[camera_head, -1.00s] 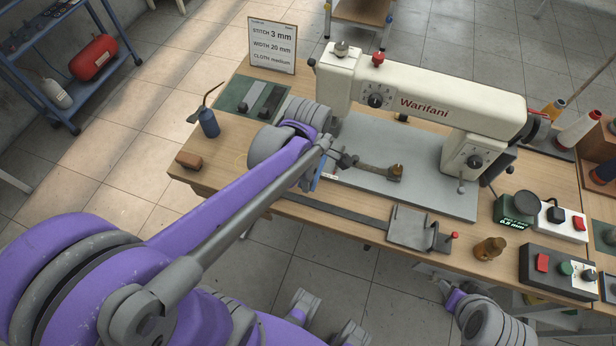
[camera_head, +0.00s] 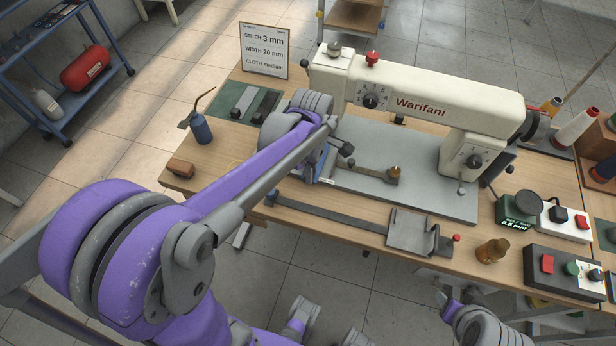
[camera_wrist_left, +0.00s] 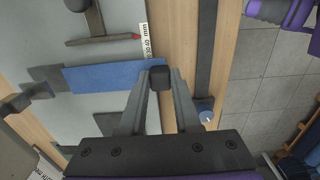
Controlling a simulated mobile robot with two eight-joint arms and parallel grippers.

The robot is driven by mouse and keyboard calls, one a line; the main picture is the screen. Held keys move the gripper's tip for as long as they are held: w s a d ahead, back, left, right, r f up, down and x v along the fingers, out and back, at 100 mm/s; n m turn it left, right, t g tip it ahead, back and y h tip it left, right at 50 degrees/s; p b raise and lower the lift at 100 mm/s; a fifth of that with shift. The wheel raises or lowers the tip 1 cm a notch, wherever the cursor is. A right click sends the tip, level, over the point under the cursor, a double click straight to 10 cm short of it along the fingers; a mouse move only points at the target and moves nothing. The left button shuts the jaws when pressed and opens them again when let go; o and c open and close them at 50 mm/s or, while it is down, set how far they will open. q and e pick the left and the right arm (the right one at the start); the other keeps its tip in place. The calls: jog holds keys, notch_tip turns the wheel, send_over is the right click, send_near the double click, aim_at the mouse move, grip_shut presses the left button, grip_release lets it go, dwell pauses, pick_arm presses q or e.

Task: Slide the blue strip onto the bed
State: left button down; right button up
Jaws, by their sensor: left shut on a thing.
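The blue strip (camera_wrist_left: 105,77) lies flat, partly over the grey bed (camera_wrist_left: 95,115) and partly over the wood edge in the left wrist view. Its far end meets dark grey pieces. My left gripper (camera_wrist_left: 159,77) is shut on its near end. In the head view the blue strip (camera_head: 324,162) shows as a small patch beside my arm, at the left front of the bed (camera_head: 425,192). My left arm hides most of the gripper there. My right gripper (camera_head: 444,299) is low at the right, off the table's front; its jaws are too small to read.
The white sewing machine (camera_head: 430,100) stands over the bed. A grey gauge arm with a brass knob (camera_head: 394,172) lies on the bed. A long grey bar (camera_head: 335,214) runs along the front to a bracket (camera_head: 410,232). A blue oil can (camera_head: 201,128) and brown block (camera_head: 180,168) stand left.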

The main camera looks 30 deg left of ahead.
pick_arm(q)
jog(key=shift+w+a, duration=0.2)
jog(key=shift+w, duration=0.6)
jog(key=shift+w+a, duration=0.2)
jog(key=shift+w, duration=0.6)
jog(key=shift+w+f+b, duration=0.1)
jog(key=shift+f+b, duration=0.25)
jog(key=shift+f, duration=0.1)
jog(key=c, duration=0.5)
grip_release()
jog(key=shift+c, duration=0.2)
notch_tip(320, 180, up, 11)
jog(key=p, duration=0.1)
